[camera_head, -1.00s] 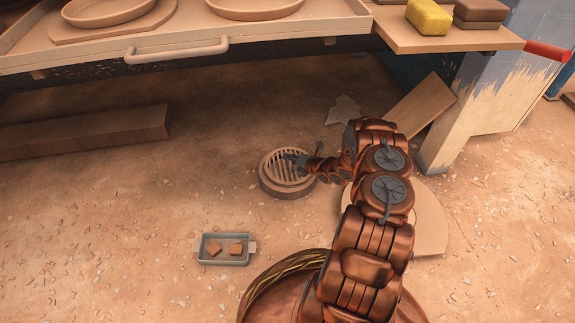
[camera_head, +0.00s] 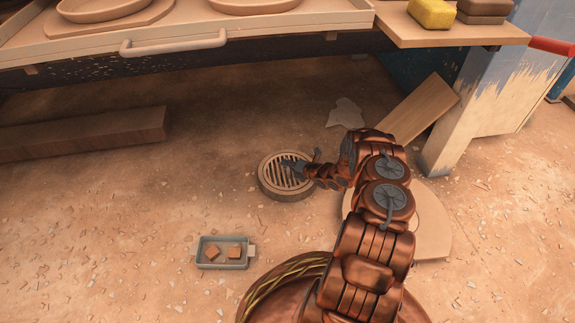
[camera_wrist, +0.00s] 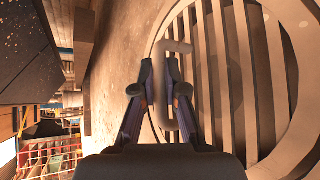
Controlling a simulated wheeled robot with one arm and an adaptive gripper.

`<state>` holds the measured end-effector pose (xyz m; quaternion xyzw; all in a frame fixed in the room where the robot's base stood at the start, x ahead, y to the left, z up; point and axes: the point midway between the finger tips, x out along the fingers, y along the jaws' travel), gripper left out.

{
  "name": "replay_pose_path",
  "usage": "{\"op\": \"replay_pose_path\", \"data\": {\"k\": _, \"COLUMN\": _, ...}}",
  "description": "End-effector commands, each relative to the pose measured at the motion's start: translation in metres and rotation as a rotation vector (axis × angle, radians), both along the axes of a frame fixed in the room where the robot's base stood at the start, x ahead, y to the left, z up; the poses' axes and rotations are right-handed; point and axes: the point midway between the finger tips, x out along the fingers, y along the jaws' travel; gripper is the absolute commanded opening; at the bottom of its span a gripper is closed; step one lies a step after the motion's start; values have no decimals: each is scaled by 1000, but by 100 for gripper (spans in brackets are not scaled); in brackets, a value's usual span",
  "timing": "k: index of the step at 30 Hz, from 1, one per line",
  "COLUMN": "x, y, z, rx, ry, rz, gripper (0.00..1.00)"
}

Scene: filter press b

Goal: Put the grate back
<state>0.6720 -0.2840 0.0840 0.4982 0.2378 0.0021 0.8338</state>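The round slatted grate (camera_head: 283,175) lies within the round stone-coloured ring (camera_head: 287,195) on the floor and looks about level. I cannot tell whether it sits fully down. In the wrist view the grate's slats (camera_wrist: 235,75) fill the right side, with a pale rim curving round them. A grey loop handle (camera_wrist: 164,115) stands out from the grate. My gripper (camera_wrist: 160,65) has its two fingers close together, one on each side of the handle's bar. In the head view my gripper (camera_head: 293,167) is over the grate, coming from the right.
A small grey tray (camera_head: 208,265) with two brown blocks stands in front of the ring. A beam (camera_head: 80,135) lies at left. A leaning board (camera_head: 425,105) and a pale round slab (camera_head: 430,225) are at right. The bench edge with a handle (camera_head: 175,46) overhangs behind.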

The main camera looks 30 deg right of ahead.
Motion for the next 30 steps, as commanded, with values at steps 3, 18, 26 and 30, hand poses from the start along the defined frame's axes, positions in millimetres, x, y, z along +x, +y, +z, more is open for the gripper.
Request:
{"op": "replay_pose_path", "data": {"k": 3, "x": 0, "y": 0, "z": 1, "rx": -1, "ry": 0, "rz": 0, "gripper": 24}}
{"op": "replay_pose_path", "data": {"k": 18, "x": 0, "y": 0, "z": 7, "rx": -1, "ry": 0, "rz": 0, "gripper": 36}}
{"op": "replay_pose_path", "data": {"k": 26, "x": -37, "y": -10, "z": 24, "rx": 3, "ry": 3, "rz": -2, "gripper": 36}}
{"op": "replay_pose_path", "data": {"k": 30, "x": -61, "y": -18, "z": 34, "rx": 1, "ry": 2, "rz": -4, "gripper": 36}}
